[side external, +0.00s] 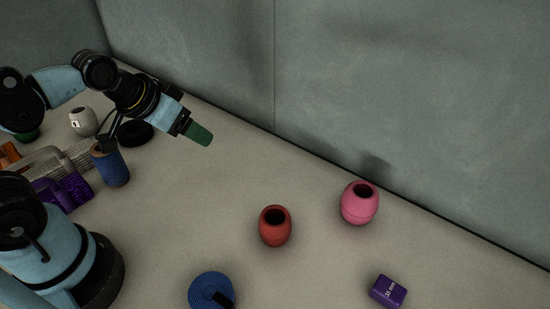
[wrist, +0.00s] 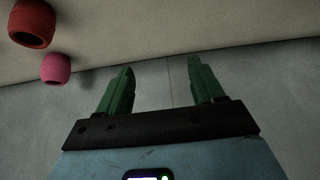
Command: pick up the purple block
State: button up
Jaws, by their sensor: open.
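A purple block (side external: 388,291) with a "20 mm" style label on one face lies on the floor at the lower right of the side external view. Another purple thing (side external: 66,192), ridged in shape, is at the left near my base. My gripper (side external: 203,135) has green fingers and is raised near the wall, far up and left of the labelled block. In the wrist view my gripper (wrist: 158,88) has its fingers apart with nothing between them. The purple block is not in the wrist view.
A red pot (side external: 275,226) and a pink pot (side external: 359,203) stand between my gripper and the block. A blue disc (side external: 211,291) lies at the bottom. A blue cylinder (side external: 111,165), a white pot (side external: 83,122) and a black ring (side external: 136,132) are at left. A grey wall (side external: 400,90) runs behind.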

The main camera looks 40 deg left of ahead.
jog(key=w+d+n+h, duration=0.4)
jog(key=w+d, duration=0.1)
jog(key=d, duration=0.4)
jog(key=n+g+h, duration=0.5)
jog(key=n+h, duration=0.2)
jog(key=n, duration=0.3)
send_near(389, 288)
jog(key=w+a, duration=0.2)
jog(key=w+a+r, duration=0.1)
jog(key=w+a, duration=0.1)
jog(key=w, duration=0.1)
jog(key=shift+w+a+r, duration=0.1)
jog(key=shift+a+r, duration=0.05)
jog(key=shift+r, duration=0.05)
jog(key=s+d+f+n, duration=0.1)
jog(key=d, duration=0.1)
jog(key=s+d+f+n+g+h, duration=0.1)
jog(key=d, duration=0.1)
jog(key=s+d+f+n+g+h, duration=0.1)
jog(key=shift+d+f, duration=0.25)
jog(key=shift+d, duration=0.15)
jog(key=shift+s+d+f, duration=0.3)
jog(key=shift+s+d, duration=0.05)
jog(key=shift+d, duration=0.1)
jog(key=shift+n, duration=0.3)
jog(key=x, duration=0.7)
jog(key=shift+d+f, duration=0.15)
jog(key=shift+c, duration=0.2)
jog(key=c, duration=1)
